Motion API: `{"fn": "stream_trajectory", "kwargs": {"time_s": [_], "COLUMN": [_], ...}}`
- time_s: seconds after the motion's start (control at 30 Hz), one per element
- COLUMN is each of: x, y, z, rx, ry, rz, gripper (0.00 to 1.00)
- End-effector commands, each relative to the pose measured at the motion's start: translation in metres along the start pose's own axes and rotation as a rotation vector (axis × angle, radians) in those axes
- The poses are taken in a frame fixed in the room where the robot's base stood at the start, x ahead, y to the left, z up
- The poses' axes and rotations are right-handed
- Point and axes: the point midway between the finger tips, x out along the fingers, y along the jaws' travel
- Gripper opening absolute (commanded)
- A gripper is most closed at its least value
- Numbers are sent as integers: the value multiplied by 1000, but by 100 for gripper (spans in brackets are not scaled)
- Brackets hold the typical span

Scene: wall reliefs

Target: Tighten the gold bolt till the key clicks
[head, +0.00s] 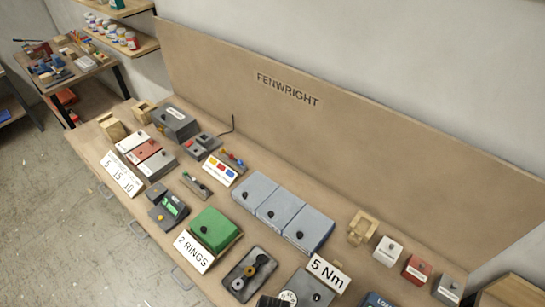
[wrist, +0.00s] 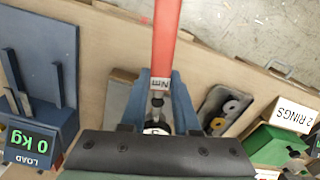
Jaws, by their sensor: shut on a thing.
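In the wrist view my gripper (wrist: 158,100) has its two blue fingers closed around a red-handled key (wrist: 166,40). The key's long red shaft runs up to the top of the picture, and a pale label reading Nm (wrist: 160,84) sits on it near the fingers. A dark metal part and a small pale round face show between the fingers, partly covered by my gripper's dark body. In the head view a 5 Nm sign (head: 328,273) stands behind a grey block (head: 313,289) at the bottom edge. I cannot make out the gold bolt in either view.
A dark tray of rings (head: 237,284) lies left of the grey block, near the green box (head: 217,228) and 2 RINGS sign (head: 194,251). Blue-grey boxes (head: 270,207) stand behind. The blue LOAD device (wrist: 45,70) is at left in the wrist view. A tall backboard (head: 350,130) borders the bench.

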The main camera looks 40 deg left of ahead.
Motion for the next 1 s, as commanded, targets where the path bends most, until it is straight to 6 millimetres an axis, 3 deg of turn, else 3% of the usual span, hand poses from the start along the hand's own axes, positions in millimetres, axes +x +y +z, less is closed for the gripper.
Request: {"fn": "stream_trajectory", "kwargs": {"time_s": [0.5,1.0], "x": [-30,-34], "y": [0,0], "z": [-1,-1], "rx": [1,0], "ry": [2,2], "rz": [0,0], "gripper": [0,0]}}
